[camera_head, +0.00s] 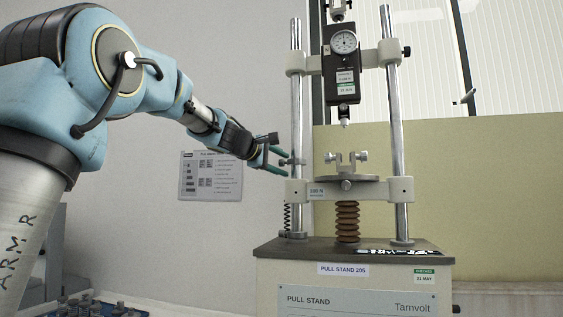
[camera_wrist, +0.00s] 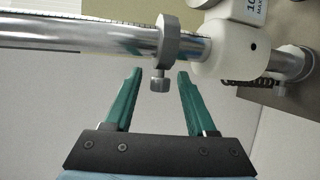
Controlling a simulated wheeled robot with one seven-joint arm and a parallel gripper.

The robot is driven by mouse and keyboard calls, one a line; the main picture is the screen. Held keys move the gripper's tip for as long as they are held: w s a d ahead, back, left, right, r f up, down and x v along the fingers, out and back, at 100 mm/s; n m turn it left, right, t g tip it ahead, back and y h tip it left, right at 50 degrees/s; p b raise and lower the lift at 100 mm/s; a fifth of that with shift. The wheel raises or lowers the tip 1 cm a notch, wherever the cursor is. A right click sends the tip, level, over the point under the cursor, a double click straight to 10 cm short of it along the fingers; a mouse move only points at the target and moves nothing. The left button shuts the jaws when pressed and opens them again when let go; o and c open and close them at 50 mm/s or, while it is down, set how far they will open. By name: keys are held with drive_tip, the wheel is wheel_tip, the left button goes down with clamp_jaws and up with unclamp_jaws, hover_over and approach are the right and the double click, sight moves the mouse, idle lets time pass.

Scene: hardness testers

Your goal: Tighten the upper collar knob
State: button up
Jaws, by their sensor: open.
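The upper collar (camera_head: 291,161) is a small grey ring on the left chrome column of the pull stand, just above the white crosshead (camera_head: 376,190). In the wrist view the collar (camera_wrist: 170,40) is clear, and its short grey knob (camera_wrist: 160,82) points towards my gripper. My gripper (camera_head: 283,161) comes in from the left with green fingers open, one above and one below the knob's height. In the wrist view the open fingertips (camera_wrist: 158,73) flank the knob, with gaps on both sides. Nothing is held.
A force gauge (camera_head: 342,65) hangs from the upper crosshead. A round table with a clamp fixture (camera_head: 346,160) sits above a brown bellows (camera_head: 347,220). A spring (camera_head: 287,217) is low by the left column. A notice (camera_head: 210,176) is on the wall behind.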

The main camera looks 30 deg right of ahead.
drive_tip(key=shift+c, duration=0.3)
clamp_jaws()
idle(0.3)
